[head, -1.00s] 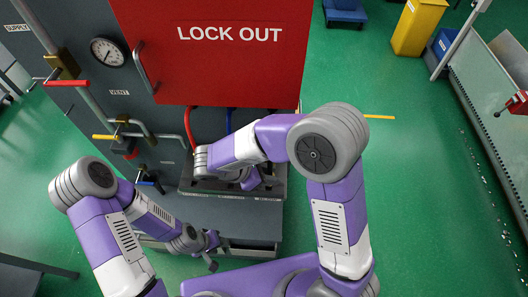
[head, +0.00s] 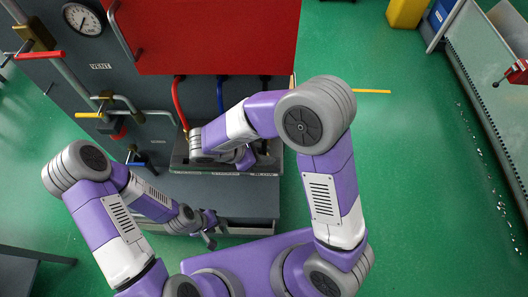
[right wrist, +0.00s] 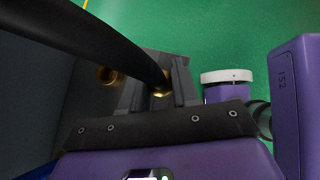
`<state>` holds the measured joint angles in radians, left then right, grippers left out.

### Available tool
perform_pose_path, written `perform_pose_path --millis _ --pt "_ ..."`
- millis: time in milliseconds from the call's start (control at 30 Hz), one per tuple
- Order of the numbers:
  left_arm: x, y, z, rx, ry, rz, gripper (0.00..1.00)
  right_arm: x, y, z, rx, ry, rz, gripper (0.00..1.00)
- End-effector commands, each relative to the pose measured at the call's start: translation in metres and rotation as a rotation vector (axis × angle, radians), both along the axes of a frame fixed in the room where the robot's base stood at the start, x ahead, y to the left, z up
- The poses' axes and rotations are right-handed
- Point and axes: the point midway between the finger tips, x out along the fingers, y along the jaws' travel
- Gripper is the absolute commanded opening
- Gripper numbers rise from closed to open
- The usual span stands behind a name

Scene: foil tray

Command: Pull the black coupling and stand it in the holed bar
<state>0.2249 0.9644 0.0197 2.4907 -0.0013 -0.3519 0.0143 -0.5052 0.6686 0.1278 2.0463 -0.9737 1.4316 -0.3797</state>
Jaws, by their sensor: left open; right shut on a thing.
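The black coupling's thick black hose (right wrist: 95,40) crosses the right wrist view from upper left, with a brass end (right wrist: 160,93) between the fingers. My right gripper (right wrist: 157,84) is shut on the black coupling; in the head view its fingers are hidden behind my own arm. Close by in the wrist view is a grey block with a brass ring (right wrist: 107,75). In the head view a dark ledge (head: 180,163) lies under my right wrist; I cannot make out the bar's holes. My left gripper (head: 209,241) is open, in front of the ledge and low.
Red hose (head: 176,100) and blue hose (head: 220,95) hang below the red panel (head: 210,40). At left are pipes with red, yellow and blue valve handles and a gauge (head: 82,19). A grey drawer-like shelf (head: 245,227) is below. Open green floor lies right.

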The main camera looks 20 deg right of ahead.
Motion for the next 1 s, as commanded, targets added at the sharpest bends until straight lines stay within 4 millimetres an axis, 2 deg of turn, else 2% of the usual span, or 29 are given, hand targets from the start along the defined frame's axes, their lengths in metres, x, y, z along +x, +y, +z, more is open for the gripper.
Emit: perform_pose_path --millis 333,367,500,567,867,1000 --pt "0.000 0.000 -0.002 0.000 0.000 0.000 0.43 0.000 0.000 -0.003 0.000 0.000 0.000 0.00" --pt "0.000 0.000 -0.002 0.000 0.000 0.000 0.43 0.000 0.000 -0.003 0.000 0.000 0.000 0.32" --pt "0.000 0.000 -0.002 0.000 0.000 0.000 0.43 0.000 0.000 -0.003 0.000 0.000 0.000 0.53" --pt "0.000 0.000 -0.002 0.000 0.000 0.000 0.43 0.000 0.000 -0.003 0.000 0.000 0.000 0.60" --pt "0.000 0.000 -0.002 0.000 0.000 0.000 0.43 0.000 0.002 -0.002 0.000 -0.001 0.001 0.60" --pt "0.000 0.000 0.001 0.000 0.000 0.000 0.43 -0.001 0.013 0.010 0.001 -0.002 0.002 0.60"
